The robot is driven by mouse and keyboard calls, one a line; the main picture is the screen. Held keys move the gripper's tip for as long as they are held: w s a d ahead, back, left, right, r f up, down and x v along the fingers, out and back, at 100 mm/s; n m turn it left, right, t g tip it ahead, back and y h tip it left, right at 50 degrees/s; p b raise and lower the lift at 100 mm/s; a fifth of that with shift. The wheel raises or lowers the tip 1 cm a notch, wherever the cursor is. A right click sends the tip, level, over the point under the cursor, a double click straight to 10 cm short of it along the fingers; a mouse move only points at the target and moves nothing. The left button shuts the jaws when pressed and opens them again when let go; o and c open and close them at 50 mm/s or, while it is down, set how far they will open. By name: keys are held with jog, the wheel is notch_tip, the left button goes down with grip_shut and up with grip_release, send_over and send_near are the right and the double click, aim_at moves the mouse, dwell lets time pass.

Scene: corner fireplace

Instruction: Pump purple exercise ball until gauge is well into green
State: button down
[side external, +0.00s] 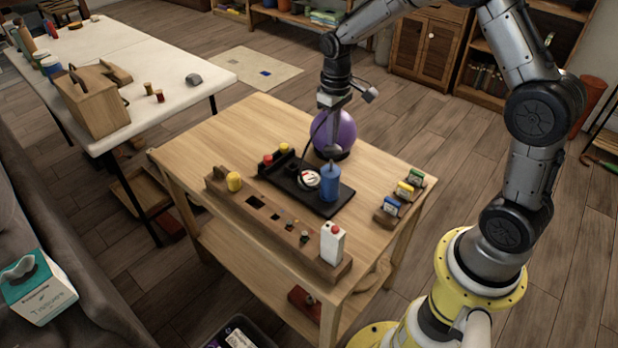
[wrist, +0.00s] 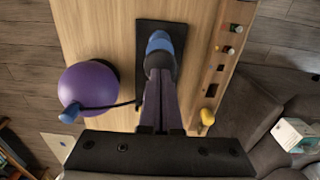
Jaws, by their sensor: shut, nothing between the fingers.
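The purple exercise ball (side external: 341,128) sits on a dark ring at the back of the wooden table; in the wrist view it is at left (wrist: 88,85), with a blue fitting (wrist: 70,113) and a dark hose. The blue pump (side external: 330,184) stands upright on a black base (side external: 300,190); its blue top shows beyond my fingers in the wrist view (wrist: 159,43). The round white gauge (side external: 309,179) is beside the pump; its needle and colours are too small to read. My gripper (side external: 332,150) points down, shut and empty, directly over the pump top. I cannot tell whether it touches.
A wooden rack (side external: 270,222) with a yellow piece (side external: 234,181) and a white bottle (side external: 332,242) lines the front edge. Small coloured containers (side external: 404,190) stand at right. The table's left part is clear. A white table (side external: 165,65) stands behind left.

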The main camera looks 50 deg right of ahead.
aim_at(332, 148)
jog(key=shift+f, duration=3.25)
jog(key=shift+r, duration=3.25)
jog(key=shift+r, duration=2.55)
